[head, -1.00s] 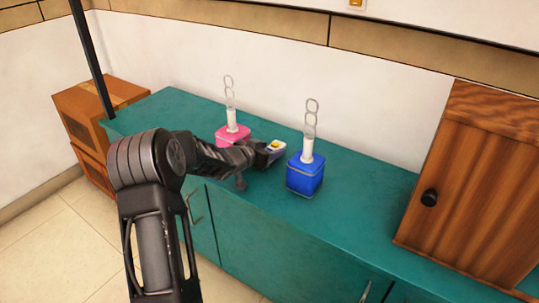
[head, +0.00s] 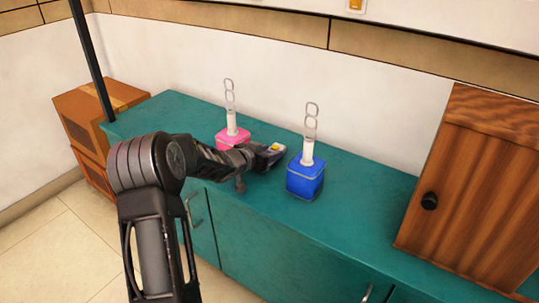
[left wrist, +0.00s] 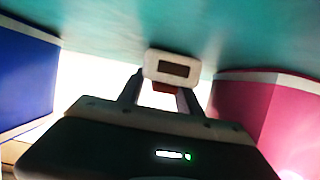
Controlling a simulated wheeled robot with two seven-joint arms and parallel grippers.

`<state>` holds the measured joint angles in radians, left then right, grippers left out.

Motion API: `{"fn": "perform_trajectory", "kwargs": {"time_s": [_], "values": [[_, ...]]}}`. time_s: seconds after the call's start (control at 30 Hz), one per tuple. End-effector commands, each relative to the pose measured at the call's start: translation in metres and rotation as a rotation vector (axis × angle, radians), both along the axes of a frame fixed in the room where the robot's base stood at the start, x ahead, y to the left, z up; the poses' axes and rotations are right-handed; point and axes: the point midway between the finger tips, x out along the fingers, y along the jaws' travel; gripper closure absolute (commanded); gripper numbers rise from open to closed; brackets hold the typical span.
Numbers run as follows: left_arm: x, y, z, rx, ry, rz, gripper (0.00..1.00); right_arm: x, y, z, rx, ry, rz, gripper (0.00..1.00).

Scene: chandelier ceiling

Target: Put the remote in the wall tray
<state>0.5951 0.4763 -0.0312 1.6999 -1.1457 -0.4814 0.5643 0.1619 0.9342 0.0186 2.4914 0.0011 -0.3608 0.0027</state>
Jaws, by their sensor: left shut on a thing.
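My left gripper (head: 270,153) is above the teal counter, between the pink box and the blue box. It is shut on the remote (head: 276,147), a small pale thing with a yellow patch, mostly hidden by the fingers in the head view. In the left wrist view the remote (left wrist: 172,68) shows as a whitish end with a dark window, between the fingertips of my left gripper (left wrist: 160,95). I cannot tell whether it touches the counter. I cannot make out a wall tray in either view. My right gripper is not in view.
The pink box (head: 233,140) and blue box (head: 306,180) each carry a white post with rings. The teal counter (head: 350,205) is clear right of the blue box, up to a wooden cabinet (head: 480,190). A small orange-and-white fixture (head: 356,4) is on the wall.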

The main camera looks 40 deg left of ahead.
Motion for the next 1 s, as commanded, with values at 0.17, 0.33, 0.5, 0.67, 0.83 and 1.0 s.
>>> {"fn": "perform_trajectory", "kwargs": {"time_s": [0.17,0.33,0.5,0.67,0.83,1.0], "values": [[0.001,0.0,0.027,0.002,-0.005,-0.001,1.0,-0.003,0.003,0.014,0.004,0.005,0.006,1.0],[0.0,0.0,0.062,0.004,-0.004,-0.002,1.0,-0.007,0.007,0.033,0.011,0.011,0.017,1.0],[0.0,0.0,0.09,0.002,-0.003,-0.001,1.0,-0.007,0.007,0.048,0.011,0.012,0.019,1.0],[0.0,0.0,0.099,0.001,-0.002,0.0,1.0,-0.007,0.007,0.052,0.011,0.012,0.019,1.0],[0.0,0.0,0.099,0.001,-0.001,0.0,1.0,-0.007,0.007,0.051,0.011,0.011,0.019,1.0],[0.0,0.0,0.099,0.001,-0.002,0.0,1.0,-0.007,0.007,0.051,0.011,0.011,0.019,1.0]]}}
